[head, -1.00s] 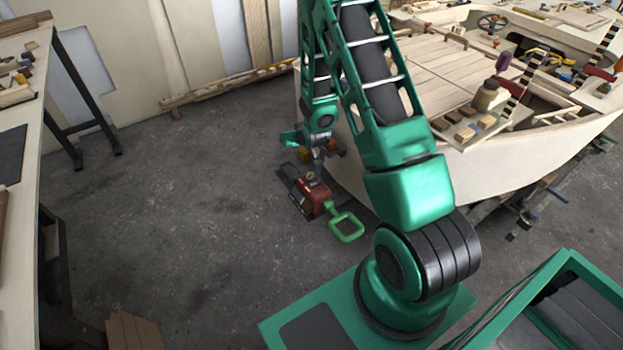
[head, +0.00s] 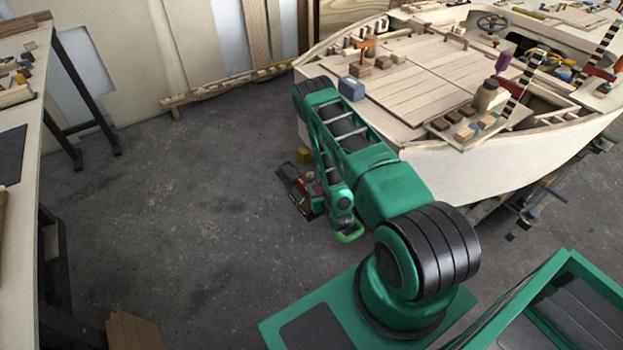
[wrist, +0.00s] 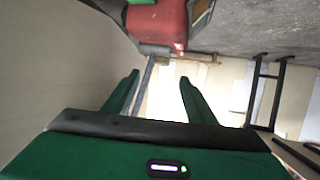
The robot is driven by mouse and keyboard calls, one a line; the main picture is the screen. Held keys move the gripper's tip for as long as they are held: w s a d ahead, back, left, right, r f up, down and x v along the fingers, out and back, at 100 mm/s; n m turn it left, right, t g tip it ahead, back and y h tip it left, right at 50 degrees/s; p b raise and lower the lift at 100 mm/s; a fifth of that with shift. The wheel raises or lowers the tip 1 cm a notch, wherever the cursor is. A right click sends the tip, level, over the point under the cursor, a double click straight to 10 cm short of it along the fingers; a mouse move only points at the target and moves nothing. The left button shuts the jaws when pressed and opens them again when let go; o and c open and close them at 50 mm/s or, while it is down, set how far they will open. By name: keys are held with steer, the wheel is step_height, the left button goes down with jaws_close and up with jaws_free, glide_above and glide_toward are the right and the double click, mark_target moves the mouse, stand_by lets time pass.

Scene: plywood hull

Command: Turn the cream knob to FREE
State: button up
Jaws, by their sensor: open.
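In the wrist view a red body (wrist: 158,22), likely the same device, fills the top edge. No other cream knob can be made out. My gripper (wrist: 159,77) is open, its two green fingers apart. A grey rod (wrist: 146,80) shows by the left finger; contact is unclear.
The plywood hull (head: 470,185) stands to the right, with blocks and tools on its deck. A yellow block (head: 305,155) is near the hull's left end. A workbench (head: 25,185) runs along the left. The grey floor (head: 180,210) between them is open.

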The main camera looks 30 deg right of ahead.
mark_target(311, 176)
steer(key=x, duration=1)
steer(key=shift+w+d, duration=0.1)
steer(key=shift+w, duration=0.05)
steer(key=shift+c, duration=0.6)
steer(key=c, duration=0.9)
